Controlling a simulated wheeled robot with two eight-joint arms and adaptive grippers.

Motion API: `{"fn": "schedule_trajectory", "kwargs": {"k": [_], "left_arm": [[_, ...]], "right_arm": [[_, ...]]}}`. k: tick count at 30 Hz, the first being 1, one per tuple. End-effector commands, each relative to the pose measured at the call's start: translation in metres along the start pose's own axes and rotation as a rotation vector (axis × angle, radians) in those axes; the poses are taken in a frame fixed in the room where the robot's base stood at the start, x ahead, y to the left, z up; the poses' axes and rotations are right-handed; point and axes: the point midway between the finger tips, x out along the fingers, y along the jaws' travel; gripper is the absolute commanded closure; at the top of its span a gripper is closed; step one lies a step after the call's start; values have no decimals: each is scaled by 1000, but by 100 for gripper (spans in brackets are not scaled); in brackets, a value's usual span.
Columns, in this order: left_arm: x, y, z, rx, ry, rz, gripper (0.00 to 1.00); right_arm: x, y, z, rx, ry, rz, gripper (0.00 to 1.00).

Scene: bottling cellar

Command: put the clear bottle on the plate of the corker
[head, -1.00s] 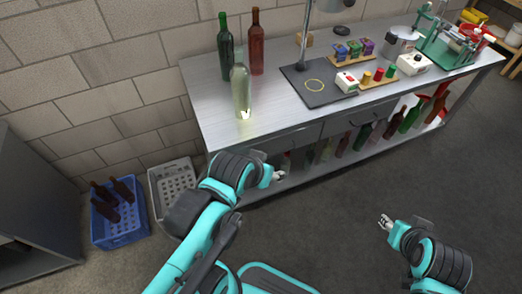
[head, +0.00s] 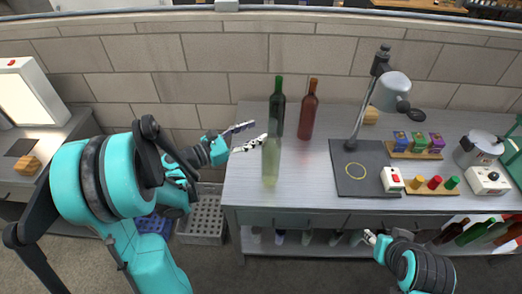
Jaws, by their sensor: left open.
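The clear bottle (head: 271,165), pale greenish and see-through, stands upright on the metal bench near its left end, in front of a green bottle (head: 277,108). My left gripper (head: 259,131) is open, its two fingers pointing right towards the upper part of the clear bottle. Nothing is between the fingers, and I cannot tell whether a tip touches the bottle. My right gripper (head: 370,237) is low at the bench's front edge; its jaws are too small to judge. A green frame (head: 514,145), perhaps the corker, is cut off at the right edge; its plate is not visible.
A red-brown bottle (head: 309,110) stands right of the green one. A dark board (head: 350,185) with a yellow ring lies under a lamp (head: 390,92). Small coloured items, a switch box (head: 392,179) and a pot (head: 480,150) crowd the right. Bare bench (head: 307,185) lies between bottle and board.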

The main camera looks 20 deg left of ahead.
Motion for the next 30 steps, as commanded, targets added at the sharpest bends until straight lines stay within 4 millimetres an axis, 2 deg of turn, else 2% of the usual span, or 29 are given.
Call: {"fn": "schedule_trajectory", "kwargs": {"k": [5,18,27,28,30], "left_arm": [[11,3,2,-37,-25,1,51],[71,-2,2,-32,-22,0,51],[76,-1,3,-32,-22,3,51],[76,-1,3,-32,-22,3,56],[76,-1,3,-32,-22,3,74]], "right_arm": [[1,0,1,0,0,0,60],[7,0,5,0,0,0,60],[7,0,5,0,0,0,60],[7,0,5,0,0,0,60],[7,0,5,0,0,0,60]]}}
